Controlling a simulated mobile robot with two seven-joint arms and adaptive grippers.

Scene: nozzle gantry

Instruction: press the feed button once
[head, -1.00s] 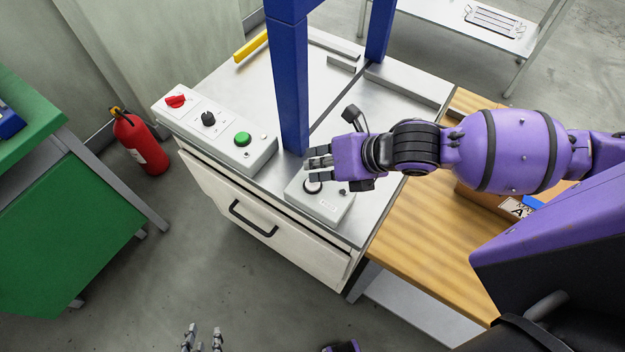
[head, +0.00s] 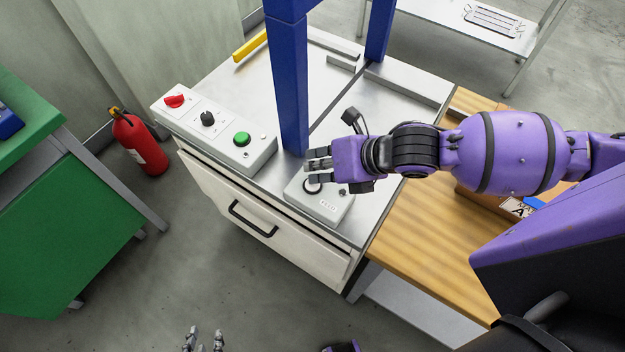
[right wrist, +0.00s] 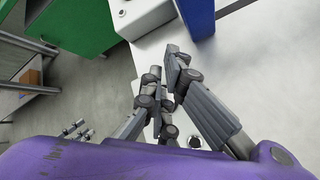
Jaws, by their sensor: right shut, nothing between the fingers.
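The feed box (head: 327,207) is a light grey box with a label reading FEED on the metal table's front right corner. Its round dark feed button (head: 312,187) shows just below my right gripper's fingers in the head view, partly covered by them. My right gripper (head: 318,165) is shut and empty, above the box; I cannot tell if it touches the button. Its closed fingers also show in the right wrist view (right wrist: 166,75). My left gripper (head: 204,338) is open and empty at the bottom edge of the head view, low in front of the cabinet.
A control panel (head: 225,146) with a red switch, black knob and green button (head: 242,139) lies left of the feed box. A blue gantry post (head: 291,90) rises close behind my right fingers. A wooden bench (head: 425,215) adjoins on the right.

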